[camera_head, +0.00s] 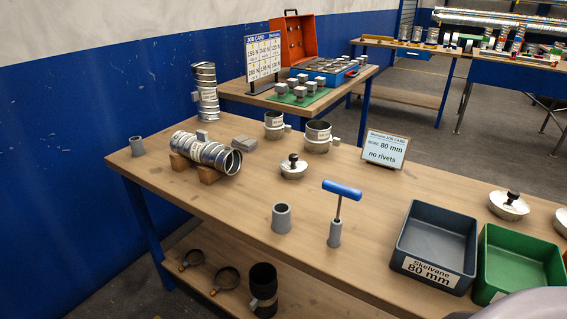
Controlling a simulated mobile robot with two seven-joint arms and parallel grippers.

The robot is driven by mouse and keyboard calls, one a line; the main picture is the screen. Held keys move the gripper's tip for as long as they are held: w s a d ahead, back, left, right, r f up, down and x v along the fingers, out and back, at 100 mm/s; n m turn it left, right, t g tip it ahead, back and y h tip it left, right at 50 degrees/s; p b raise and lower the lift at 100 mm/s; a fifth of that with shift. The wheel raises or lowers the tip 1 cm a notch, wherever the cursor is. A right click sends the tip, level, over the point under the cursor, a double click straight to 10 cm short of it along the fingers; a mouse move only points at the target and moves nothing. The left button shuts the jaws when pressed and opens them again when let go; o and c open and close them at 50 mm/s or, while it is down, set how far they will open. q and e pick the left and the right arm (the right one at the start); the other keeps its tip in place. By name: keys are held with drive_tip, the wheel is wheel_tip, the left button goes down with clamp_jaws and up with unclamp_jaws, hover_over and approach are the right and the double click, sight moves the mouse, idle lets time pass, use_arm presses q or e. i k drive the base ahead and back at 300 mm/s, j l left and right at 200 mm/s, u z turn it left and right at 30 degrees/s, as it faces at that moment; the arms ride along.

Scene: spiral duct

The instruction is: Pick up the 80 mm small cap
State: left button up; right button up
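A silver round cap with a black knob (293,167) lies on the wooden workbench (240,214), near its middle. It looks smaller than a second silver knobbed cap (508,205) at the right, behind the bins. Part of a third silver disc (562,220) shows at the right edge. I can read no size on any of these caps, so I cannot tell from markings which is the 80 mm one. Neither gripper is in view.
A blue T-handle tool (341,190) stands in a grey holder beside an empty grey sleeve (281,218). A dark bin labelled 80 mm (434,272) and a green bin (520,255) stand front right. Duct pieces (207,154) and a card (385,149) stand farther back.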

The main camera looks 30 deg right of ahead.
sight(293, 168)
drive_tip(key=i+j, duration=0.2)
drive_tip(key=j, duration=0.15)
drive_tip(key=i+j+z, duration=0.1)
drive_tip(key=j, duration=0.3)
drive_tip(key=i+j, duration=0.3)
drive_tip(key=j+z, duration=0.15)
drive_tip(key=z, duration=1.05)
